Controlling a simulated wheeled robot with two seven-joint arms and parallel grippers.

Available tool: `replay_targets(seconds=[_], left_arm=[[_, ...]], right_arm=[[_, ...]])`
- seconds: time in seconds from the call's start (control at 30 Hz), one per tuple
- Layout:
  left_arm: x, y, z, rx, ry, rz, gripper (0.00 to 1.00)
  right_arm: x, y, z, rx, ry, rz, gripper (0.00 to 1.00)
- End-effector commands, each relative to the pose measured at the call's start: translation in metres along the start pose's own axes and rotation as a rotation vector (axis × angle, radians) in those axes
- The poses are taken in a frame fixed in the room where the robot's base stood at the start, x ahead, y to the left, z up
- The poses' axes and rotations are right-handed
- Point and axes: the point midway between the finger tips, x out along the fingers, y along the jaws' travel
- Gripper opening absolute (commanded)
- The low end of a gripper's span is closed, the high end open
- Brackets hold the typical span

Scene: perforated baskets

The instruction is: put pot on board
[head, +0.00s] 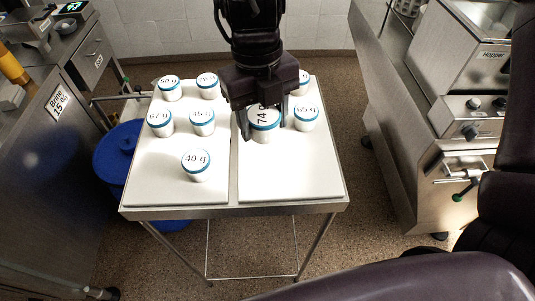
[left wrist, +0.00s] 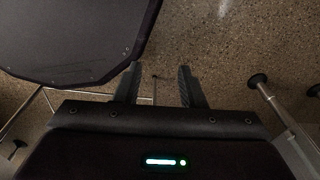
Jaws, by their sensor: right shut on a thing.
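My right gripper (head: 265,118) is shut on a white pot with a blue rim labelled 74 g (head: 265,133), over the right white board (head: 290,180). I cannot tell whether this pot touches the board. A 65 g pot (head: 306,119) stands just right of it, and another pot (head: 304,84) behind is partly hidden by the gripper. The left white board (head: 160,185) holds several similar pots, among them a 40 g pot (head: 197,172) at the front. My left gripper (left wrist: 157,80) is open and empty above the floor in the left wrist view.
Both boards lie on a metal table (head: 235,212) with a narrow gap between them. The front of the right board is clear. A blue bin (head: 115,155) stands left of the table, and a steel machine (head: 475,110) stands on the right.

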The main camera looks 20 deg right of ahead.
Motion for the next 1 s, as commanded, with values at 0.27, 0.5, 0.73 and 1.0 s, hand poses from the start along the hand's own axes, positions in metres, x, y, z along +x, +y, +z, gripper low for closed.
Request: replay_targets(seconds=[0.27,0.5,0.73,1.0], left_arm=[[0.003,0.004,-0.001,0.004,0.002,0.006,0.36],[0.004,0.013,-0.003,0.006,0.004,0.016,0.36],[0.004,0.013,-0.003,0.006,0.003,0.016,0.36],[0.004,0.009,-0.002,0.004,0.003,0.012,0.36]], right_arm=[[0.066,0.000,0.007,0.002,0.003,0.002,0.29],[0.088,0.000,0.010,0.003,0.002,0.001,0.29],[0.115,0.000,0.014,0.003,0.000,0.001,0.29],[0.117,0.000,0.014,0.003,-0.002,0.000,0.29]])
